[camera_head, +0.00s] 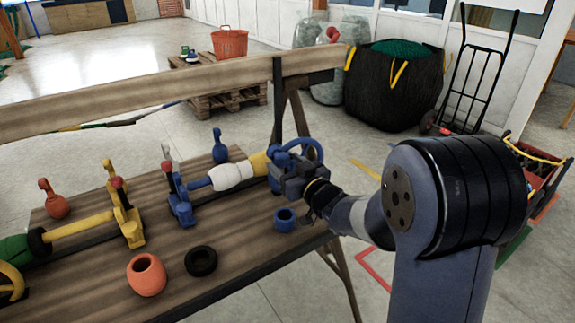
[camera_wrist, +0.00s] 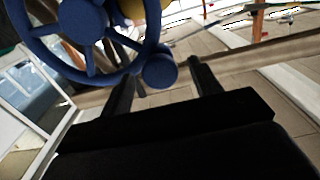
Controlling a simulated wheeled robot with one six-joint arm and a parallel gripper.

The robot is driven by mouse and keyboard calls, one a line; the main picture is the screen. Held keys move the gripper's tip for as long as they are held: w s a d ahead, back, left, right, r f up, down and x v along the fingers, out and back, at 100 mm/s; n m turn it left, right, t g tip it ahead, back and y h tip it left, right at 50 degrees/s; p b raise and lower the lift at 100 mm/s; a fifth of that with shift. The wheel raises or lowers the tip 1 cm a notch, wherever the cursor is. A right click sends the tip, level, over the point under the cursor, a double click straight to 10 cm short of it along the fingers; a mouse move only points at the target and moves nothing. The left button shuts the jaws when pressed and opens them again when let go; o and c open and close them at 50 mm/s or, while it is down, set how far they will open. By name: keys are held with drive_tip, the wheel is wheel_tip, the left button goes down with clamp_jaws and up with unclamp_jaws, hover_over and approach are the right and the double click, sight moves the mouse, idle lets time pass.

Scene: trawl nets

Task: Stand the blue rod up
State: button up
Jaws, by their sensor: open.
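A blue handwheel (camera_head: 312,147) is at the right end of a white and yellow body (camera_head: 232,176) on the wooden bench. In the wrist view the blue wheel (camera_wrist: 84,22) fills the upper left. A short blue rod-like piece (camera_wrist: 160,69), seen nearly end-on, sits by its rim; I cannot tell whether it is joined to the wheel. My gripper (camera_head: 286,172) is at the wheel in the head view, partly hiding it. In the wrist view its two dark fingers (camera_wrist: 165,80) are apart, with the blue piece between or just beyond their tips. Contact cannot be told.
The bench (camera_head: 115,195) also holds a blue clamp (camera_head: 180,205), a yellow clamp (camera_head: 128,220), an orange pot (camera_head: 146,275), a black ring (camera_head: 201,261) and a blue ring (camera_head: 285,219). A wooden beam (camera_head: 150,98) runs behind.

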drive_tip(key=shift+c, duration=0.4)
clamp_jaws()
drive_tip(key=shift+d+r, duration=0.1)
